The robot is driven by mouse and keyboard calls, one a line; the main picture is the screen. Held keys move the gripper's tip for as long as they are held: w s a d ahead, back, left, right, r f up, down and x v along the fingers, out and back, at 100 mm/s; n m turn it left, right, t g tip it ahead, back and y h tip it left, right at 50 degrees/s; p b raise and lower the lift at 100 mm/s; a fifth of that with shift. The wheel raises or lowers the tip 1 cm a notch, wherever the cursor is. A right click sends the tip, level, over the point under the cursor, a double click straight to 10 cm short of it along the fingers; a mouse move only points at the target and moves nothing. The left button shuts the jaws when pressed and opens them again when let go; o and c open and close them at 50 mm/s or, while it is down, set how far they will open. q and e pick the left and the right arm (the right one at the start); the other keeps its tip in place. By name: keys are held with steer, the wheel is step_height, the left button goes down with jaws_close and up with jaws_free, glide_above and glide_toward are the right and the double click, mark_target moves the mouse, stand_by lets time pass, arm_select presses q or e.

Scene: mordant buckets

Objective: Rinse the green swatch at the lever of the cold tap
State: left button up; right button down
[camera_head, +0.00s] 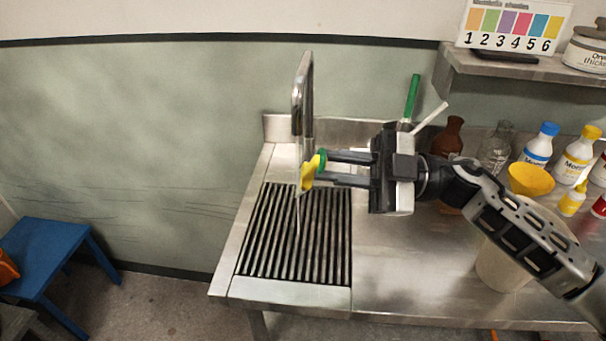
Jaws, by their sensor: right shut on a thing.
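The tap (303,85) is a tall metal spout at the back of the sink. A thin, pale vertical streak like running water (298,215) shows below it, over the slatted drain grate (270,240). My right gripper (318,169) is shut on a small yellow and green thing (309,174) at the streak, just below the spout. Its green part is at the fingertips and its yellow part hangs to the left. I cannot tell whether this is the green swatch. No separate lever can be made out. My left gripper is not in view.
A pale bucket (500,262) stands on the steel counter (400,285), partly behind my right arm. A yellow funnel (531,179), a brown bottle (450,136) and several other bottles stand at the back right. A green rod (411,97) rises behind the gripper. A blue stool (45,255) is at left.

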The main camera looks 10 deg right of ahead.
steer(key=shift+s+a, duration=0.15)
steer(key=shift+a, duration=0.05)
steer(key=shift+s+a, duration=0.15)
steer(key=shift+a, duration=0.1)
stand_by(1.8)
steer(key=s+d, duration=0.1)
steer(key=s, duration=0.1)
steer(key=s+d, duration=0.1)
steer(key=s, duration=0.1)
steer(key=shift+d, duration=0.15)
stand_by(0.4)
stand_by(3.5)
steer(key=s+d+r, duration=0.3)
steer(key=s+d, duration=0.1)
steer(key=s, duration=0.2)
steer(key=shift+s, duration=0.35)
stand_by(0.4)
